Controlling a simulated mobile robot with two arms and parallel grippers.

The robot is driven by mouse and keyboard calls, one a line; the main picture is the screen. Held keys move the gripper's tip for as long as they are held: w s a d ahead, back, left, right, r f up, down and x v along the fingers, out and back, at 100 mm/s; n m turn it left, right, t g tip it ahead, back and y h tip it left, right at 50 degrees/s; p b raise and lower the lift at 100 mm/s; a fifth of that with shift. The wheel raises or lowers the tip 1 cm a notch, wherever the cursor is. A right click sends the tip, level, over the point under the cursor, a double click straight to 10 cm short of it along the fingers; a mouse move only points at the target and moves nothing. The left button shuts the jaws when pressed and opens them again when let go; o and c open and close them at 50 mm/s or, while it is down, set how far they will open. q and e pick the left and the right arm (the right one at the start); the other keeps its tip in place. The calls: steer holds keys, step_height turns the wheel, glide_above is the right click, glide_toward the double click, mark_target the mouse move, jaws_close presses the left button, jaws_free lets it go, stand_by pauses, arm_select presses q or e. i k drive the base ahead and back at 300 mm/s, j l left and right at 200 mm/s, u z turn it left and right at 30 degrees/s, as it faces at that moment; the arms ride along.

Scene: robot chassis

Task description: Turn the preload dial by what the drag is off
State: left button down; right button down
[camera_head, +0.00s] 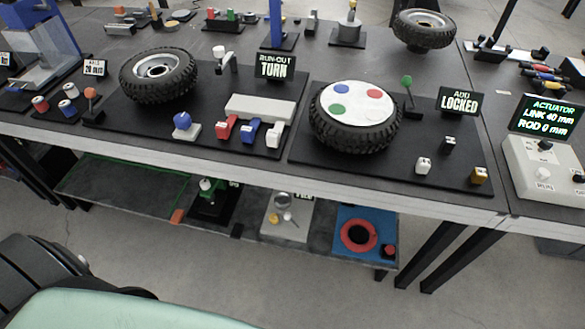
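No dial marked preload and no drag reading can be made out in the head view. A wheel with a white disc (354,101) bearing red, blue and green spots lies on a black mat beside a sign reading ADD LOCKED (459,102). A green-knobbed lever (408,88) stands next to it. A tyred wheel (158,74) stands left of a sign reading RUN-OUT TURN (275,66). A white control box (545,170) with black knobs stands at the right under a display reading ACTUATOR, LINK 40 mm, ROD 0 mm (546,117). Neither gripper is in view.
Red, blue and white blocks (249,132) sit in front of a pale bar (260,108). A lower shelf (115,188) holds small fixtures and a blue plate with a red ring (359,236). Another wheel (424,30) is at the back. Grey floor (290,285) in front is clear.

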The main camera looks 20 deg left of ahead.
mark_target(273, 218)
steer(key=u, duration=0.7)
